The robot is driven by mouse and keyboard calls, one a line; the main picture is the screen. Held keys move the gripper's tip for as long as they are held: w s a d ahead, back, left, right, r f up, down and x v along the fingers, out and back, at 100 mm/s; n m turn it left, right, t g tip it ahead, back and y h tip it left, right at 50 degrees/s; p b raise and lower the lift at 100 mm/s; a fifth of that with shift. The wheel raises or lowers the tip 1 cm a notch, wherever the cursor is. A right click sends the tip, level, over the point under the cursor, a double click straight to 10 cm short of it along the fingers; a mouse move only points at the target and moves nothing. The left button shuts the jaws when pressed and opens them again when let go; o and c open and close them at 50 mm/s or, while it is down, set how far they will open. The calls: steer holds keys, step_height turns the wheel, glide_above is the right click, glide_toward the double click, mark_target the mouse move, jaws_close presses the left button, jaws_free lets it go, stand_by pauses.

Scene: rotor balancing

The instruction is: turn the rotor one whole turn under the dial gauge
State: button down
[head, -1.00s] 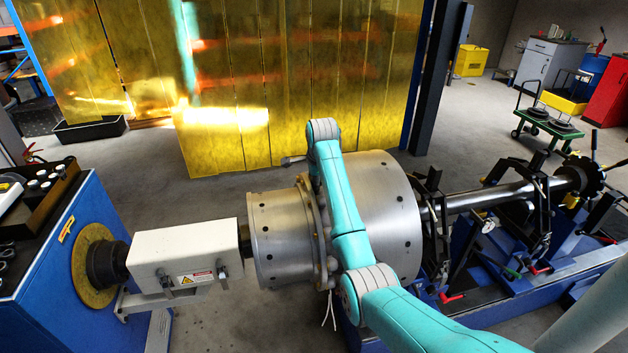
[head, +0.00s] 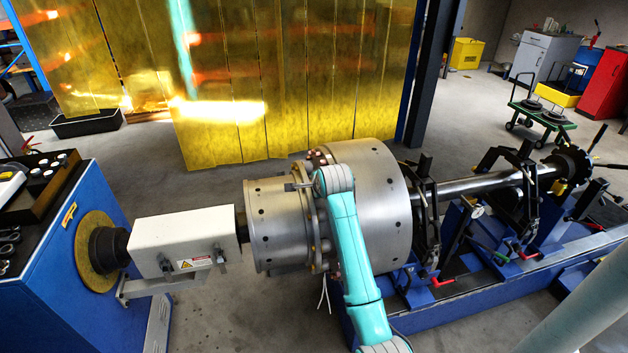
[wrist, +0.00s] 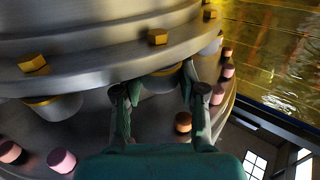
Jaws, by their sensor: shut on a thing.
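The rotor (head: 372,205) is a large steel drum on a horizontal axis, with a smaller drum (head: 275,225) on its left and a bolted flange between them. My gripper (head: 297,187) is at the top of the flange, partly hidden by my wrist. In the wrist view my gripper's fingers (wrist: 162,97) stand either side of a silver flange bolt (wrist: 160,82) and are shut on it. Yellow-headed and pink-ended bolts ring the flange.
A white guarded drive unit (head: 170,238) and blue cabinet (head: 65,285) are on the left. Black supports (head: 425,200) hold the shaft (head: 485,186) above the blue bed (head: 480,300). A yellow strip curtain (head: 290,110) hangs behind; floor lies between.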

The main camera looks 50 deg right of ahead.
mark_target(323, 220)
steer(key=s+a+f, duration=0.1)
steer(key=s+t+h, duration=0.1)
steer(key=s+a+f+t, duration=0.1)
steer(key=s, duration=0.1)
steer(key=shift+a+f, duration=0.3)
steer(key=s+a+f+t+h, duration=0.2)
steer(key=s+f+t, duration=0.1)
steer(key=shift+s+f, duration=0.1)
steer(key=shift+s, duration=0.05)
steer(key=shift+s+a+f, duration=0.25)
steer(key=shift+s+f, duration=0.15)
steer(key=shift+f, duration=0.25)
steer(key=shift+s+a+f, duration=0.2)
steer(key=shift+s+f, duration=0.2)
steer(key=shift+f, duration=0.25)
steer(key=shift+s+a+f, duration=0.25)
steer(key=shift+s+f, duration=0.15)
steer(key=shift+f, duration=0.25)
steer(key=c, duration=0.7)
jaws_free()
steer(key=shift+o, duration=0.2)
steer(key=v, duration=1.2)
